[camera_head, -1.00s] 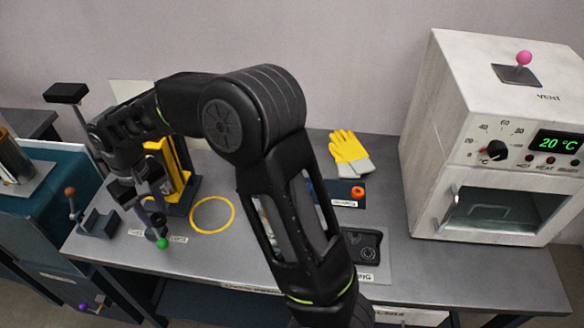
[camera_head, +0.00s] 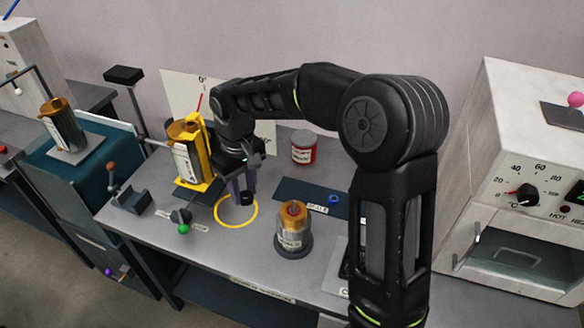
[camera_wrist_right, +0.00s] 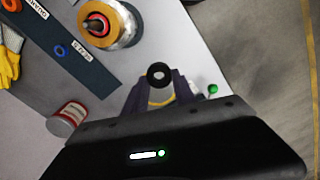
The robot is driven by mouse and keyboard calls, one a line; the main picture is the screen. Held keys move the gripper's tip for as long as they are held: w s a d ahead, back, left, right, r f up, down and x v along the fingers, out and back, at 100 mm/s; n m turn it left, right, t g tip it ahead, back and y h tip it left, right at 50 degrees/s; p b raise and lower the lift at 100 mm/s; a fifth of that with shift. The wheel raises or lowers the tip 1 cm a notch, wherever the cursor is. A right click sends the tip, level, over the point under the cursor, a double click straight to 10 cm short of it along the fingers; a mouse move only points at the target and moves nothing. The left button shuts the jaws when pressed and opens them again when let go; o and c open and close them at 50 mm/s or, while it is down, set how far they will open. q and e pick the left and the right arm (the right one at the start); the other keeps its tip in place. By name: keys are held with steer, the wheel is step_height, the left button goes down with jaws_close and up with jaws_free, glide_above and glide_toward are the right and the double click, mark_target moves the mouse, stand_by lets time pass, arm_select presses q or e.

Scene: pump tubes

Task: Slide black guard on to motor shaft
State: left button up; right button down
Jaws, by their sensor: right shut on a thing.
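My right gripper (camera_head: 240,190) is shut on a small black ring-shaped piece, seemingly the black guard (camera_head: 247,199), and holds it above the yellow circle on the bench. In the right wrist view the guard (camera_wrist_right: 152,70) sits between the fingertips (camera_wrist_right: 160,88), its round opening facing the camera. A motor-like metal canister (camera_head: 292,232) with a gold top and reddish tip stands upright on a dark round base, right of the gripper. Its top also shows in the right wrist view (camera_wrist_right: 110,30). A similar canister (camera_head: 186,160) stands in a yellow stand, left of the gripper. I cannot tell which carries the motor shaft.
A green-knobbed clamp (camera_head: 184,228) stands left of the yellow circle (camera_head: 221,220). A red-and-white can (camera_head: 304,148) and a dark mat with a blue ring (camera_head: 333,198) lie behind. A white oven (camera_head: 510,200) stands at right. Another canister (camera_head: 62,125) stands far left.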

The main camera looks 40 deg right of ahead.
steer(key=s+d+r+n+p, duration=0.1)
steer(key=s+d+r+n, duration=0.1)
steer(key=s+d+r, duration=0.1)
steer(key=s+d+r+n+p, duration=0.1)
steer(key=s+d+r+n, duration=0.2)
steer(key=s+d+r, duration=0.1)
steer(key=shift+s+d+r, duration=0.3)
steer(key=shift+s+d, duration=0.05)
steer(key=shift+d, duration=0.3)
steer(key=shift+f+b, duration=2.15)
steer(key=shift+f, duration=0.8)
steer(key=shift+f+b, duration=0.8)
steer(key=shift+f, duration=0.55)
steer(key=c, duration=0.9)
jaws_free()
steer(key=shift+c, duration=0.2)
